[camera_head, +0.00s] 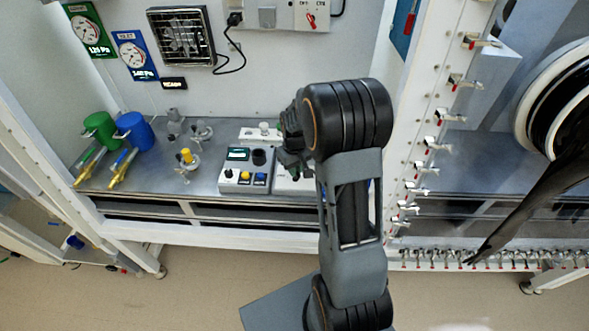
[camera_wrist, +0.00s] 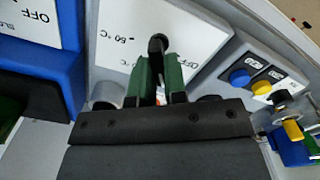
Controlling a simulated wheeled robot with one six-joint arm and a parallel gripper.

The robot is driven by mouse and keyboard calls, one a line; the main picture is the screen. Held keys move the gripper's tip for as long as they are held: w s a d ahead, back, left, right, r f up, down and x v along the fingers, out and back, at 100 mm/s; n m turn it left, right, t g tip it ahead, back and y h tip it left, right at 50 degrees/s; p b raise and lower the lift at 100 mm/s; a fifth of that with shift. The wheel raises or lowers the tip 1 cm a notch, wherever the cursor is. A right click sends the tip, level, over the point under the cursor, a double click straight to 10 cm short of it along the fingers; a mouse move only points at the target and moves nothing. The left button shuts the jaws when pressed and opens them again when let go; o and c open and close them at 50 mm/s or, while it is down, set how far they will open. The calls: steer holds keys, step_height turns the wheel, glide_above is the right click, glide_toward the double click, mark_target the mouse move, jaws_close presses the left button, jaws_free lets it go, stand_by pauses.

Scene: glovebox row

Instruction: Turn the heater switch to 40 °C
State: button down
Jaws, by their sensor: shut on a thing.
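The fingers hide much of the dial, so the knob's exact setting and any 40 °C mark cannot be read. In the head view my gripper (camera_head: 288,150) is over the back bench, and my arm covers most of the heater, leaving only part of a pale casing (camera_head: 283,185) showing.
A grey control box (camera_head: 240,180) with blue and yellow buttons stands just left of the heater. A blue device (camera_wrist: 38,60) with its own "OFF" label is close on the other side in the wrist view. Green (camera_head: 100,130) and blue (camera_head: 135,130) cylinders stand farther left.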

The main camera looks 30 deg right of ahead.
steer(key=shift+d+m+b, duration=0.1)
steer(key=shift+m+b, duration=0.7)
steer(key=shift+m, duration=1.7)
steer(key=c, duration=1.2)
jaws_free()
steer(key=shift+o, duration=0.2)
step_height(320, 180, up, 14)
steer(key=b, duration=0.1)
steer(key=shift+f, duration=0.1)
